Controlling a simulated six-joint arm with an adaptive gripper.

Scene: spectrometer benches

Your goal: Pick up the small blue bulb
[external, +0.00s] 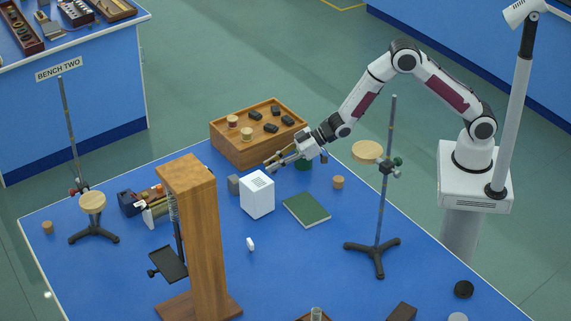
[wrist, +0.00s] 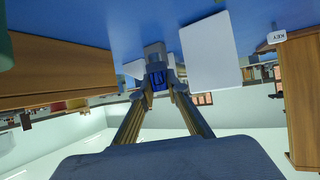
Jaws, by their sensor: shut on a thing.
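My gripper (external: 269,165) is held above the blue bench top, behind the white box and beside the wooden tray. In the wrist view my gripper (wrist: 158,86) has its fingers closed in around a small dark blue thing, the blue bulb (wrist: 157,80). The bulb sits between the fingertips, and its lower part is hidden by them. In the external view I cannot make the bulb out at the fingertips.
The wooden tray (external: 236,150) holds black and pale pieces. A green book (external: 306,209), a tall wooden post (external: 205,245) and a ring stand (external: 380,225) are nearby.

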